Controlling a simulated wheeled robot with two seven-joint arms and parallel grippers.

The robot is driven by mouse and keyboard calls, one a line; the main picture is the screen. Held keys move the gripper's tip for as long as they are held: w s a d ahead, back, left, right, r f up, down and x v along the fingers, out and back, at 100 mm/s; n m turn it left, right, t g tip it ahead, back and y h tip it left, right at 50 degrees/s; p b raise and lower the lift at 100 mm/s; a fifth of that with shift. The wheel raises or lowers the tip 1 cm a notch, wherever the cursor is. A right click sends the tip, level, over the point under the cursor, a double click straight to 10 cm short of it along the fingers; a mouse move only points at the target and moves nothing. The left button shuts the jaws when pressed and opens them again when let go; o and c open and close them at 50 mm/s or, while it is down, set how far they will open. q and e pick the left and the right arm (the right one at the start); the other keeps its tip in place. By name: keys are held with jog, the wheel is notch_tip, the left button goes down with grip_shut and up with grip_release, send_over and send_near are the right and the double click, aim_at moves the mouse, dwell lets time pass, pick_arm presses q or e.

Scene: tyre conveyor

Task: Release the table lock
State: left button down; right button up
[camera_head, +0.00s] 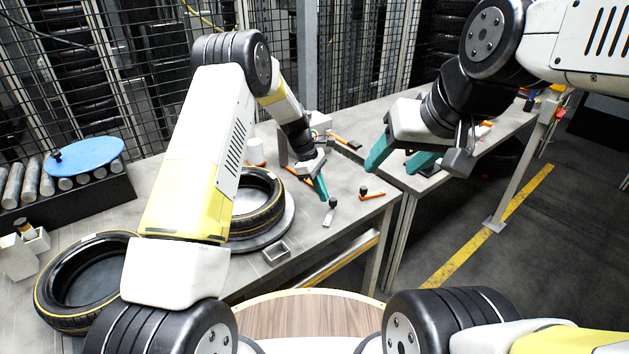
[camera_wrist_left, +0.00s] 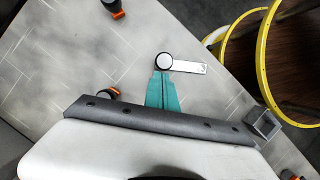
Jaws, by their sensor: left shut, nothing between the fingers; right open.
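A small lever with a round knob on a flat metal plate (camera_head: 329,217) sits on the grey table (camera_head: 330,240) near its front edge; I take it for the table lock. In the left wrist view the white-topped knob (camera_wrist_left: 164,62) and its plate (camera_wrist_left: 190,67) show clearly, just beyond the fingertips. My left gripper (camera_head: 323,195) has teal fingers pressed together, empty, right above or against the knob; I cannot tell if they touch. It also shows in the left wrist view (camera_wrist_left: 162,86). My right gripper (camera_head: 400,162) is open and empty, over the gap between tables.
A tyre (camera_head: 268,215) lies on a round plate on the table, partly behind my left arm. Another tyre (camera_head: 48,290) lies at the left. Orange-handled tools (camera_head: 372,194) lie near the lever. A small grey open box (camera_head: 275,252) stands near the front edge.

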pick_arm(q)
jog(key=shift+d+m+g+y, duration=0.4)
jog(key=shift+d+m+g, duration=0.2)
jog(key=shift+d+m, duration=0.85)
jog(key=shift+a+m, duration=0.15)
jog(key=shift+m, duration=0.1)
